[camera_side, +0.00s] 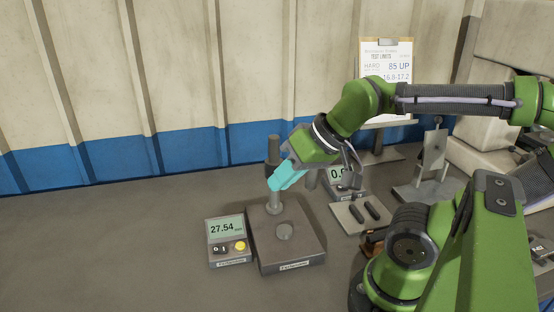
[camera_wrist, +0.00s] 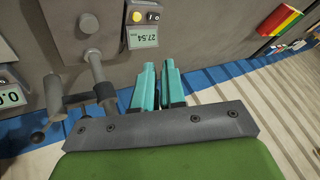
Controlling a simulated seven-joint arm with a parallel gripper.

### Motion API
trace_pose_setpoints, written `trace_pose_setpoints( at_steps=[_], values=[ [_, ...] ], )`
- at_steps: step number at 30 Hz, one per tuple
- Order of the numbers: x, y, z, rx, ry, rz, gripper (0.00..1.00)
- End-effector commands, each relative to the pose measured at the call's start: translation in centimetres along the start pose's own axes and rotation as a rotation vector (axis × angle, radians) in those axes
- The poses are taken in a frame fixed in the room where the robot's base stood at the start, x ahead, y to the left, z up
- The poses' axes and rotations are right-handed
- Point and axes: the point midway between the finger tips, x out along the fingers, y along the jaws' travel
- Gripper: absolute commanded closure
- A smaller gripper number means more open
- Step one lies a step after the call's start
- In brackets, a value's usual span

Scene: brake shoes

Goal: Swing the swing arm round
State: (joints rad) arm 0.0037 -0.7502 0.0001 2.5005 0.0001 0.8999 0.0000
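A grey gauge stand (camera_side: 291,252) has a square base with a round pad on top and an upright post (camera_side: 273,148) at its back. In the wrist view the post (camera_wrist: 99,72) carries the swing arm (camera_wrist: 78,98), which reaches out to the left, away from the pad (camera_wrist: 88,22). A cylinder (camera_wrist: 53,90) hangs at its outer end. In the side view my gripper covers most of the swing arm. My gripper (camera_side: 272,186) has cyan fingers close by the post; contact is unclear. In the wrist view the fingers (camera_wrist: 159,68) are narrowly apart and empty.
A readout showing 27.54 (camera_side: 226,231) stands left of the base. A second readout (camera_side: 340,175) stands to the right, partly hidden. Beside it are a plate with dark slots (camera_side: 362,214) and an upright metal stand (camera_side: 433,155). The bench at left is clear.

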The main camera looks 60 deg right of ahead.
Motion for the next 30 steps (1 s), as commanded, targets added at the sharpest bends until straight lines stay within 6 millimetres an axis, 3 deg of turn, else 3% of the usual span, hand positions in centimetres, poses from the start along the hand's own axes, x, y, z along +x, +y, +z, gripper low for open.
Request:
trace_pose_setpoints(
  at_steps=[2,5,12,16,19,24,30],
  values=[
    [0.4,0.8,-0.3,0.030,-0.010,0.023,0.77],
    [0.6,2.4,-3.1,0.105,-0.008,0.074,0.63],
    [-3.0,10.1,-12.8,0.405,-0.120,0.276,0.63],
    [-5.9,13.8,-16.0,0.562,-0.191,0.358,0.63],
    [-7.9,15.0,-17.3,0.654,-0.234,0.388,0.63],
    [-10.0,14.0,-17.7,0.706,-0.274,0.382,0.63],
    [-8.9,13.8,-16.8,0.713,-0.303,0.372,0.63]
  ],
)
